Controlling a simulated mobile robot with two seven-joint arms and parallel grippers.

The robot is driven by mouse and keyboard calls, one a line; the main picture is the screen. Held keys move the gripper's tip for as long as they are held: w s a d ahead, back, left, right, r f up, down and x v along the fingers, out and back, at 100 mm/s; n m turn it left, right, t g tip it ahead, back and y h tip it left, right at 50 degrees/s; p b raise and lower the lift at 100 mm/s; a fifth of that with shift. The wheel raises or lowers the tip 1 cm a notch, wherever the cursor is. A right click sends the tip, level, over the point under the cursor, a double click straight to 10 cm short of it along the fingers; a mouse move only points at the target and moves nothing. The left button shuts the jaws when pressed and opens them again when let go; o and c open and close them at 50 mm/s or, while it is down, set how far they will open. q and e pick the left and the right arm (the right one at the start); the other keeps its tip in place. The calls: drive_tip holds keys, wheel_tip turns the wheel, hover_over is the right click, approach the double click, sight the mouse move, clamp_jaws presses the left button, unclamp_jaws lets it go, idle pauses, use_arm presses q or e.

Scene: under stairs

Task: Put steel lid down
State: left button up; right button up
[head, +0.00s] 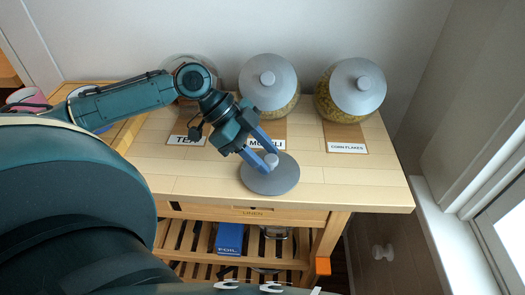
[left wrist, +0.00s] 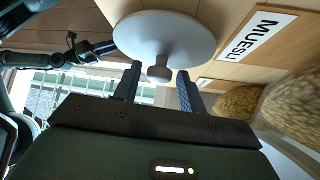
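The steel lid (head: 284,181), a grey disc with a round knob, appears to lie flat on the wooden table in front of the MUESLI label. My left gripper (head: 271,158) is at the knob, with its two blue fingers on either side of it. In the left wrist view the lid (left wrist: 165,35) is above the fingers, and its knob is between the fingertips of my left gripper (left wrist: 158,76). A gap shows on each side of the knob, so the gripper is open.
Two lidded jars, muesli (head: 268,82) and cornflakes (head: 352,90), stand at the back. A third jar at the TEA label (head: 186,140) is mostly hidden by my left arm. Bare table (head: 350,185) lies right of the lid. A blue FOIL box (head: 229,238) is on the lower shelf.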

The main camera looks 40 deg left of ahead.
use_arm(q)
drive_tip(key=shift+o, duration=0.7)
drive_tip(key=shift+r, duration=0.1)
drive_tip(key=v, duration=0.5)
drive_tip(key=shift+s+a+r+p, duration=0.1)
drive_tip(key=shift+a+r+p, duration=0.25)
drive_tip(key=shift+r, duration=0.05)
drive_tip(key=shift+p+v, duration=1)
drive_tip(key=shift+v, duration=1.95)
use_arm(e)
drive_tip(key=shift+s+d+r+h, duration=0.1)
drive_tip(key=shift+d+r+h, duration=0.25)
drive_tip(key=shift+r, duration=0.2)
